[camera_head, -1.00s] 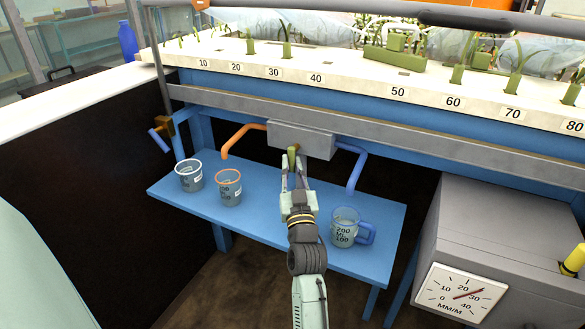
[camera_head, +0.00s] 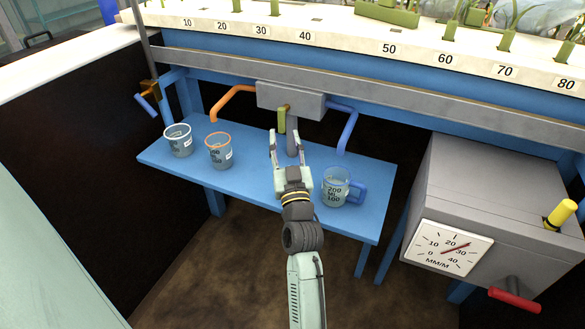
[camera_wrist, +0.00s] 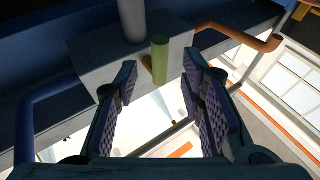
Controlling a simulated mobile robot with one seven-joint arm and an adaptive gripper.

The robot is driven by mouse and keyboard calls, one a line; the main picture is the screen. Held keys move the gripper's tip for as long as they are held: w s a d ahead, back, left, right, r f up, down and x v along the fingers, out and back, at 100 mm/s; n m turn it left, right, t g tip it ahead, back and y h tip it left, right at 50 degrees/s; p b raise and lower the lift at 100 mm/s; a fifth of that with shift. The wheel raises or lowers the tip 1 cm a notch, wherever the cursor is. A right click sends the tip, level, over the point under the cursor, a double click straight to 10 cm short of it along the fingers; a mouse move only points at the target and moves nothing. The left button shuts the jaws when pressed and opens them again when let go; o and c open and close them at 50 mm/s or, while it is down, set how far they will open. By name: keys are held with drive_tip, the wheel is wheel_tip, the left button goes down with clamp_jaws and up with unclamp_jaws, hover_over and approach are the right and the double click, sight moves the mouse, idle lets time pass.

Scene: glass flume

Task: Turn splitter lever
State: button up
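The splitter is a grey box (camera_head: 291,101) under the flume with an olive-green lever (camera_head: 281,119) on its front. The lever hangs almost straight down, slightly left of the box's middle. An orange pipe (camera_head: 232,95) leaves the box to the left and a blue pipe (camera_head: 350,125) to the right. My gripper (camera_head: 287,146) is open and empty, just below and in front of the lever. In the wrist view the lever (camera_wrist: 159,58) stands beyond the open fingertips (camera_wrist: 160,85), between their lines and apart from both.
A blue shelf (camera_head: 260,185) below holds a white-rimmed cup (camera_head: 178,143), an orange-rimmed cup (camera_head: 219,153) and a blue-handled jug (camera_head: 335,190). A grey cabinet with a dial (camera_head: 448,248), yellow knob (camera_head: 561,214) and red handle (camera_head: 514,295) stands at right.

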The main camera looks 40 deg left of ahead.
drive_tip(key=s+d, duration=0.8)
drive_tip(key=d, duration=0.1)
drive_tip(key=shift+s+d+f, duration=0.15)
drive_tip(key=shift+s+d, duration=0.1)
drive_tip(key=shift+s, duration=0.15)
